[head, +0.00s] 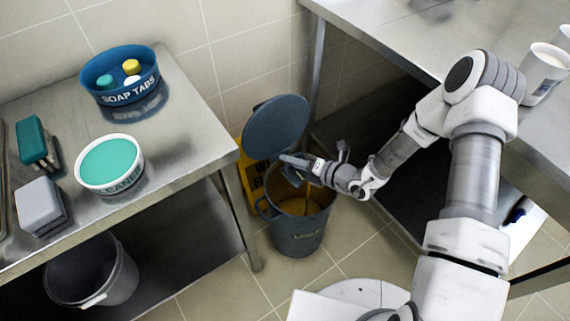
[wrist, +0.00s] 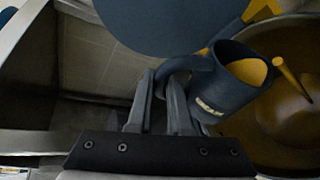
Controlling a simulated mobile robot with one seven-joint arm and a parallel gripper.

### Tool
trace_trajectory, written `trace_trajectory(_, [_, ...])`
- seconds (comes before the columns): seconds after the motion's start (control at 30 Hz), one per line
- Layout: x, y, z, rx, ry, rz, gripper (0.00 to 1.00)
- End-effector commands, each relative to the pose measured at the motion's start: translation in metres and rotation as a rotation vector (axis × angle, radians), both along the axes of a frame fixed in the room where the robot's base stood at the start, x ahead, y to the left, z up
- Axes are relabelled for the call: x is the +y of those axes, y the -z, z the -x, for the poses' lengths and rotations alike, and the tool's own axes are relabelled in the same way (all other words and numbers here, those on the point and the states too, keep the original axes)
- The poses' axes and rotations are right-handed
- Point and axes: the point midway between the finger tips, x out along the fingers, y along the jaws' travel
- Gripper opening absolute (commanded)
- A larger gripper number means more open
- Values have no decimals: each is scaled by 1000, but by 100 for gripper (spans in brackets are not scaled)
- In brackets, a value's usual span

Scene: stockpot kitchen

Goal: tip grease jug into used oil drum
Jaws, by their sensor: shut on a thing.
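The used oil drum (head: 297,242) is a dark grey-blue bucket on the floor between the two counters. Its round lid (head: 275,127) stands open at the back, and brown oil shows inside. My gripper (wrist: 163,82) is shut on the handle of the dark blue grease jug (wrist: 212,98) over the drum's mouth. The jug is tilted, with yellow grease inside, and a yellow-brown stream (wrist: 291,78) runs from its lip into the drum (wrist: 304,150). In the head view my gripper (head: 292,163) largely hides the jug.
A grey bucket (head: 118,280) stands below. A yellow item (head: 252,180) is behind the drum. White cups (head: 545,75) stand on the right counter.

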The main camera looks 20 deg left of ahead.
Motion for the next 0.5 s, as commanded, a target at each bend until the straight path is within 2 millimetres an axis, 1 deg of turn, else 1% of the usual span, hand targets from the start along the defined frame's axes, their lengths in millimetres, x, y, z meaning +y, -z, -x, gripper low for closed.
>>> trace_trajectory(0.03, [-4, 0, -5, 25, 4, -22, 0])
trace_trajectory(0.37, [-21, 3, -27, 219, 2, -173, 0])
trace_trajectory(0.5, [-28, -1, -37, 292, 0, -230, 0])
